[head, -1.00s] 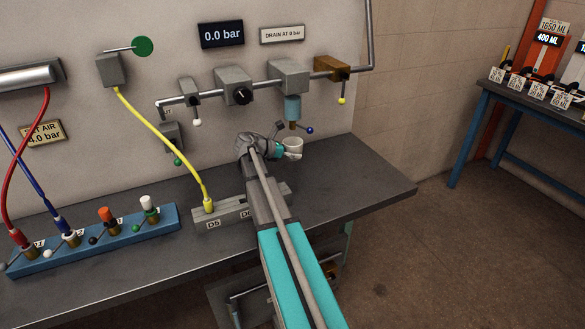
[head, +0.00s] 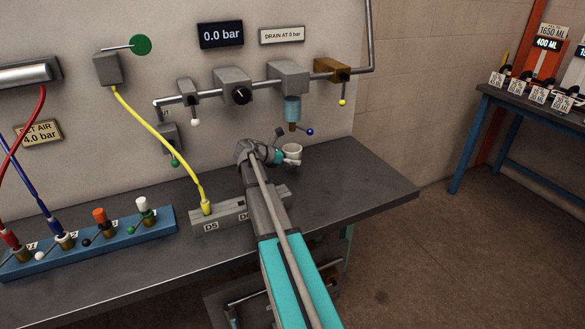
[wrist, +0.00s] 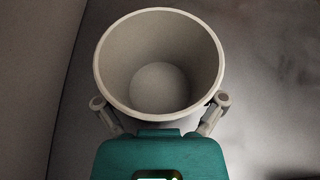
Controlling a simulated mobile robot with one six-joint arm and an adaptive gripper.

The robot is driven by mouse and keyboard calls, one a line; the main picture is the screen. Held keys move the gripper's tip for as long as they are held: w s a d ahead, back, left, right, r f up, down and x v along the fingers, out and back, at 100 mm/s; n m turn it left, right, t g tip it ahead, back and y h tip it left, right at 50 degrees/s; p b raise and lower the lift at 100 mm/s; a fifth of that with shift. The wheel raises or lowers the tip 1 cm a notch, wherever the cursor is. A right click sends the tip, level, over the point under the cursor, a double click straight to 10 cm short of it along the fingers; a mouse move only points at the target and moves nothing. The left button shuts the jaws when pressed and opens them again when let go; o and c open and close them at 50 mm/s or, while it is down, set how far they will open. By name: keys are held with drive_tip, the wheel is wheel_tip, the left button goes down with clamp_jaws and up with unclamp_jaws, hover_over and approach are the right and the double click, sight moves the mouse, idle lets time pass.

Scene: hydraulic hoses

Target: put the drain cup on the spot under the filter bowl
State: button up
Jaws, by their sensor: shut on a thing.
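The drain cup (head: 292,149) is off-white, round and empty. In the wrist view the cup (wrist: 160,105) fills the middle, and I look down into its open mouth. My gripper (head: 290,158) is shut on the cup, with one finger on each side of it in the wrist view (wrist: 160,112). The filter bowl (head: 292,109) is a light blue cylinder with a brass drain under it, and the cup is below it in the head view. The cup looks upright, low over the bench or on it; I cannot tell which. The spot is not visible.
A small valve lever with a blue knob (head: 309,132) sticks out beside the bowl's drain. A grey block (head: 218,219) with a yellow hose stands on the dark bench (head: 365,188) left of my arm. The bench right of the cup is clear.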

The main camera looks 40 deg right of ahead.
drive_tip(key=shift+f+b, duration=0.9)
drive_tip(key=shift+f, duration=0.35)
drive_tip(key=shift+f, duration=0.15)
drive_tip(key=o, duration=0.8)
drive_tip(key=shift+r, duration=0.3)
drive_tip(key=p+v, duration=0.4)
drive_tip(key=v, duration=0.6)
drive_tip(key=shift+a+r, duration=0.1)
drive_tip(key=shift+a, duration=0.15)
drive_tip(key=shift+w+a+r+p, duration=0.2)
drive_tip(key=shift+a+p, duration=0.1)
drive_tip(key=shift+a, duration=0.35)
